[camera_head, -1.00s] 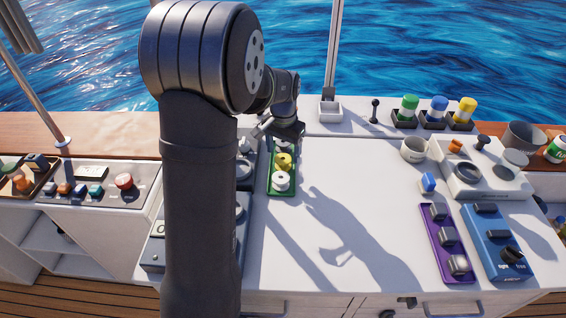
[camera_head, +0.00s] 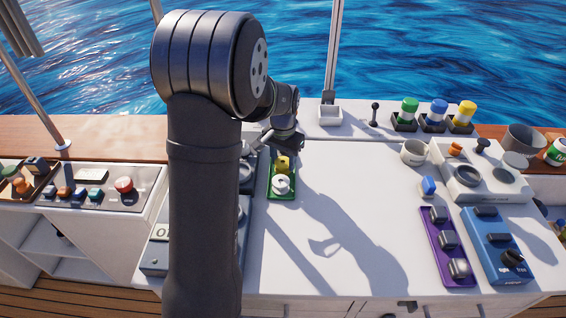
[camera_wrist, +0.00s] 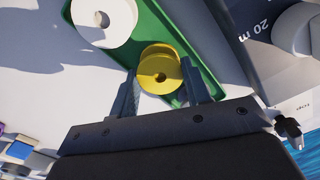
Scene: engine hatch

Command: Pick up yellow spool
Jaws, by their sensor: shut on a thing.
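The yellow spool (camera_wrist: 160,72) is between my gripper's two fingers (camera_wrist: 163,92) in the wrist view, over the green tray. In the head view the yellow spool (camera_head: 283,163) shows just below my gripper (camera_head: 284,143), at the tray's far part. My gripper is shut on the spool. A white spool (camera_wrist: 104,18) sits beside it in the green tray (camera_wrist: 203,62); it also shows in the head view (camera_head: 281,184). The far end of the tray is hidden by my gripper in the head view. I cannot tell whether the spool is clear of the tray.
A dark panel (camera_wrist: 262,30) lies close beside the tray. A white mug (camera_head: 414,152), a blue-topped item (camera_head: 428,186), a purple block rack (camera_head: 436,235) and a blue control box (camera_head: 497,240) stand at the right. The middle of the white counter (camera_head: 345,195) is clear.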

